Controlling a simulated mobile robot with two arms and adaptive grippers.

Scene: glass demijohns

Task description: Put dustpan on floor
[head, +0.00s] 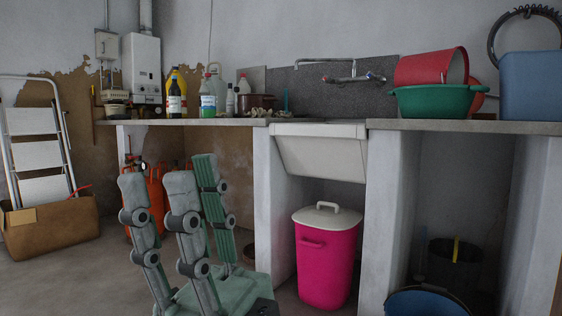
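I cannot make out a dustpan in the head view. The bare floor (62,279) shows at the lower left, in front of the cardboard box. My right gripper (178,174) rises from the bottom edge, left of centre, with its grey-green jointed fingers pointing up. The fingers stand apart and nothing shows between them, so it is open and empty. It is in front of the dim space under the counter and hides part of it. My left gripper is not in view.
A pink bin (326,262) with a white lid stands under the sink (321,151). Bottles and basins crowd the counter (480,126). A cardboard box (55,232) and stepladder (37,140) stand left; orange gas cylinders (157,195) are behind my gripper. A blue round vessel (425,303) is lower right.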

